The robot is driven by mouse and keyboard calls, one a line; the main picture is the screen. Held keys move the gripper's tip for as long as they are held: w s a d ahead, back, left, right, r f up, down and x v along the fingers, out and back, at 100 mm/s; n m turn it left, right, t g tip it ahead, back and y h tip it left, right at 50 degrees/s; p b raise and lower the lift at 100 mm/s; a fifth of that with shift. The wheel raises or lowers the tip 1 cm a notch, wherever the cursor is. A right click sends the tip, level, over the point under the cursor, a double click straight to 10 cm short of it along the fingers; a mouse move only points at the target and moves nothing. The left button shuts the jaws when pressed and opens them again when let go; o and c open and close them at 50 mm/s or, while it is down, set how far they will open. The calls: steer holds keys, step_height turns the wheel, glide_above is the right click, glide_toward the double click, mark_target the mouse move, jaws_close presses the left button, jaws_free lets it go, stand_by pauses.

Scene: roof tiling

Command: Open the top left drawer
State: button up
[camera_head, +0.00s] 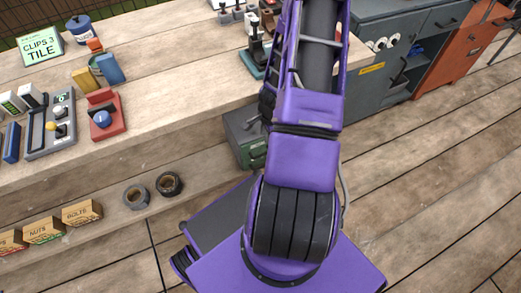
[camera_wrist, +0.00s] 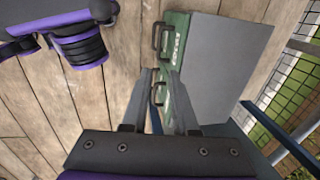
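A green cabinet with a grey top stands at the end of the workbench in the head view (camera_head: 243,132), partly hidden by my arm. In the wrist view the green front (camera_wrist: 177,45) shows edge-on and turned, beside its grey top (camera_wrist: 228,62). Two dark handles stand out from this front, an upper one (camera_wrist: 157,38) and a lower one (camera_wrist: 157,94). No drawer there looks pulled out. My gripper (camera_wrist: 160,74) is open, its fingers apart, with the lower handle showing between them; whether they touch it I cannot tell. The head view hides my gripper behind my arm.
The wooden workbench (camera_head: 160,118) holds tools and small boxes. Tape rolls (camera_head: 152,190) and parts boxes (camera_head: 62,224) sit on its lower ledge. A grey cabinet (camera_head: 375,112) and an orange one (camera_head: 447,62) stand at upper right. The plank floor (camera_head: 425,180) at right is clear.

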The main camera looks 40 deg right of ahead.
steer(key=w+f+b, duration=0.1)
steer(key=f, duration=0.4)
steer(key=w+f+b, duration=0.1)
steer(key=f, duration=0.5)
steer(key=f+b, duration=0.1)
steer(key=f, duration=0.4)
steer(key=shift+w+d+f, duration=0.35)
steer(key=shift+w, duration=0.05)
jaws_close()
stand_by(0.5)
